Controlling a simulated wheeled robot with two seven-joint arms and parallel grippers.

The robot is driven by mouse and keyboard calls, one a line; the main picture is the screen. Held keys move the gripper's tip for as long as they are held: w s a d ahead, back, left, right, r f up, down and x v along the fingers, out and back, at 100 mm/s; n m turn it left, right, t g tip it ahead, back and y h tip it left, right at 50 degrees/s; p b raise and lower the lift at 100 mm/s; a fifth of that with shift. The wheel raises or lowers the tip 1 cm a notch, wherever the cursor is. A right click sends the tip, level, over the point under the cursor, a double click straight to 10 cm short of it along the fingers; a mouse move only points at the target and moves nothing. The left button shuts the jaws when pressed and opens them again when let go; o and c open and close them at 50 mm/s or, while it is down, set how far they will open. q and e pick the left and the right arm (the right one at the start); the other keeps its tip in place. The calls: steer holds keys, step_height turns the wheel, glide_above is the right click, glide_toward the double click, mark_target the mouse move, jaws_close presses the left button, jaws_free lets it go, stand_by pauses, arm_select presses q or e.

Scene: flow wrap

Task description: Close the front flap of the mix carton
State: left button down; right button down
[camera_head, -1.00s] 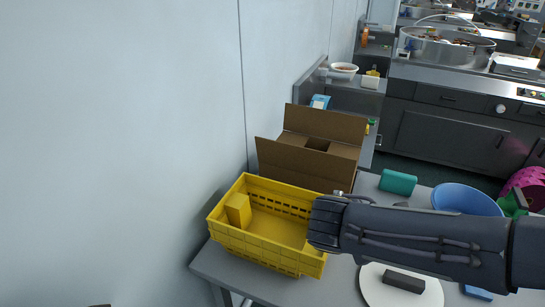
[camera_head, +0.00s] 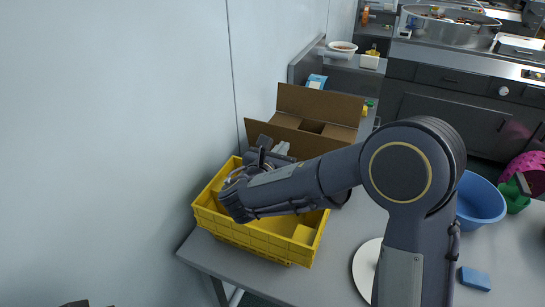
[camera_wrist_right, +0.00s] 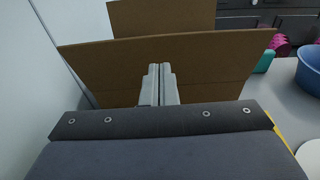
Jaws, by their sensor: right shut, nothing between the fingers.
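The brown mix carton (camera_head: 318,101) stands open behind the yellow crate, with its back flap up. Its front flap (camera_head: 282,138) leans outward toward the crate; in the wrist view the front flap (camera_wrist_right: 215,62) spans most of the picture, with the back flap (camera_wrist_right: 160,16) beyond. My right gripper (camera_head: 282,149) is shut and empty, in front of the front flap near its left half. In the wrist view its fingertips (camera_wrist_right: 160,68) overlap the flap; I cannot tell whether they touch. My arm hides part of the carton's front. My left gripper is not seen.
A white plate (camera_head: 364,270), a blue bowl (camera_head: 480,198) and a blue block (camera_head: 475,278) are to the right. A wall stands close at the left.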

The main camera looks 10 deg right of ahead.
mark_target(292, 133)
steer(key=shift+w+d+r+p, duration=0.25)
steer(key=shift+w+d, duration=0.35)
steer(key=shift+w, duration=0.25)
steer(key=shift+w+d+r+p, duration=0.1)
steer(key=shift+w+d+p, duration=0.1)
steer(key=shift+w+d, duration=0.5)
steer(key=shift+w+a, duration=0.1)
steer(key=shift+a, duration=0.05)
